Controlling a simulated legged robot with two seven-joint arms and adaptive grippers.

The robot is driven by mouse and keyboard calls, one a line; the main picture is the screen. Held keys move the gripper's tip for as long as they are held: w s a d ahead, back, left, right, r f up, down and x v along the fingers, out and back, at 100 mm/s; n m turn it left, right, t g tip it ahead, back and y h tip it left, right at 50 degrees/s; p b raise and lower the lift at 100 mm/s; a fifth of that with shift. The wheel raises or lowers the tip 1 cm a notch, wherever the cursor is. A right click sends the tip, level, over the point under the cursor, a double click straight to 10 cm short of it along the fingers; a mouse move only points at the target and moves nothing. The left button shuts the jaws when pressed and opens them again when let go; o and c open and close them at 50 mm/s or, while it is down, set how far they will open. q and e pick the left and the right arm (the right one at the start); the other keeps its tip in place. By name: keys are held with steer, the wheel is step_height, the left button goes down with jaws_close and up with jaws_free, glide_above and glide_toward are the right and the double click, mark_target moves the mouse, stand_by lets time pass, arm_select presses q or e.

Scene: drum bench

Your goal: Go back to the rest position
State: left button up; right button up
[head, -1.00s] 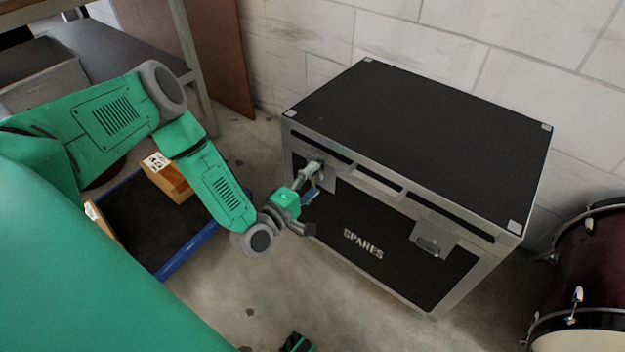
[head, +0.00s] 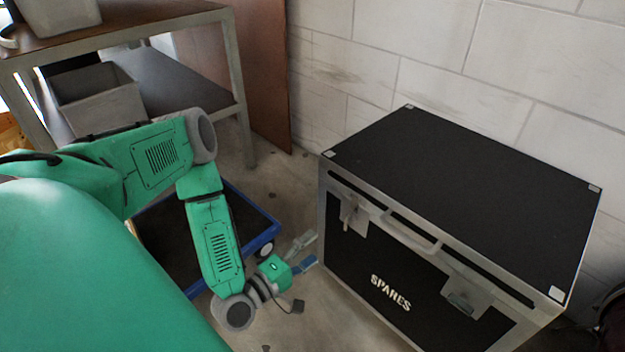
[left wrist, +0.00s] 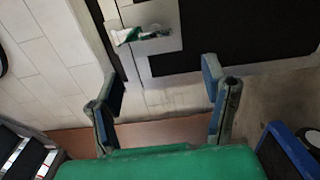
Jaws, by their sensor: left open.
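My left gripper (head: 306,253) is in the head view, left of the front of a black case marked SPARES (head: 480,190). Its fingers are apart, with nothing between them. The same latch (head: 350,215) is on the case's left front in the head view. My right gripper is not in view.
A blue-edged dolly (head: 256,211) lies on the floor behind my left arm. A workbench (head: 243,100) with a grey bin (head: 102,108) stands at the back left. A white block wall (head: 440,55) is behind the case. A drum is partly visible at the right edge.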

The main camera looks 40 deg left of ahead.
arm_select(q)
steer(key=s+d+f+m+g+h, duration=0.25)
steer(key=d+m+g, duration=0.2)
steer(key=d, duration=0.25)
steer(key=s+d+f+m+g+h, duration=0.2)
steer(key=d+f+m+g, duration=0.15)
steer(key=d+m, duration=0.2)
steer(key=s+m+g+y, duration=0.2)
steer(key=s+m+g, duration=0.25)
steer(key=s, duration=0.25)
steer(key=s+a+r+m+g+y, duration=0.3)
steer(key=s+a+m+g+y, duration=0.15)
steer(key=s+a, duration=0.3)
step_height(320, 180, up, 17)
steer(key=p, duration=1.8)
steer(key=shift+w+r+n+h, duration=0.15)
steer(key=shift+w+n+h, duration=0.2)
steer(key=shift+n+h, duration=0.05)
steer(key=shift+d, duration=0.1)
